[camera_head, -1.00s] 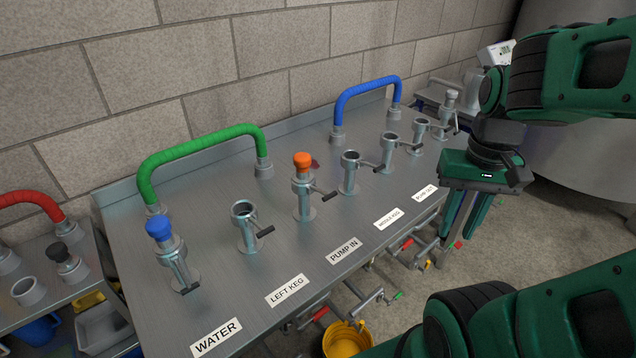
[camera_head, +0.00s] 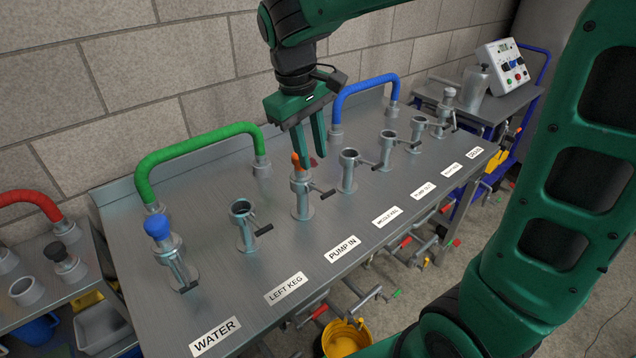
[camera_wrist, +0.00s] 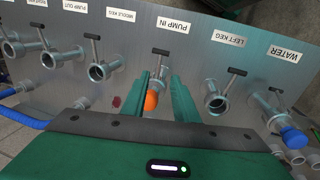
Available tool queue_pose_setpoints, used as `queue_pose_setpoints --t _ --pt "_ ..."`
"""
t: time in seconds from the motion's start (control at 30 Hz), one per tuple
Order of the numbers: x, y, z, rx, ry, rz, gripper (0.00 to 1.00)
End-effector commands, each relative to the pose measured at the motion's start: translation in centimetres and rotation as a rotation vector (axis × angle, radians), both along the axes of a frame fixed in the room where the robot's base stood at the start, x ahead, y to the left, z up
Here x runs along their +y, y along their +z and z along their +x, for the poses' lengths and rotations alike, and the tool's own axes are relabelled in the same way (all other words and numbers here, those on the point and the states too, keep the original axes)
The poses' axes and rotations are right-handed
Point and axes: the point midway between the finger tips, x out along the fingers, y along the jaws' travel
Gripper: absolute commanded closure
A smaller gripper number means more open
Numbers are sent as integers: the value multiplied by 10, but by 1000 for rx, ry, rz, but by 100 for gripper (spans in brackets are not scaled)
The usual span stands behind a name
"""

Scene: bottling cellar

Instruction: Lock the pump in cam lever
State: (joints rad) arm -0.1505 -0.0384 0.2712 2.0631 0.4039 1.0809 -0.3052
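The pump in port (camera_head: 301,200) is a metal socket with an orange-topped plug (camera_head: 297,161) seated in it. Its cam lever (camera_head: 325,194) has a black grip and sticks out sideways to the right from the socket. In the wrist view the lever's black grip (camera_wrist: 161,51) shows just beyond the fingertips. The orange top also shows there (camera_wrist: 151,101), between the fingers. My gripper (camera_head: 311,160) is over the port, pointing down, with its two green fingers apart. One finger partly hides the orange top. Nothing is seen held.
The water port (camera_head: 165,245) with a blue cap and the empty left keg port (camera_head: 245,225) stand to the left. The middle keg port (camera_head: 347,170) is close on the right. Green (camera_head: 200,148) and blue (camera_head: 365,88) hoses arch at the back of the panel.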

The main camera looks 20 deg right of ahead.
Motion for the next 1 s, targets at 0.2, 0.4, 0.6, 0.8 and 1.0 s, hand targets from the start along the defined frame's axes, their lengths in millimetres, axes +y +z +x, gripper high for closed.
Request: queue_pose_setpoints --t 0.2,0.4,0.6,0.8,1.0 --pt "-10 -34 1 4 -7 -1 73" --pt "-16 -68 4 3 -9 -1 73" --pt "-20 -91 5 2 -7 -1 73" --pt "-21 -99 6 1 -7 1 73" --pt "-21 -99 6 0 -7 0 73"
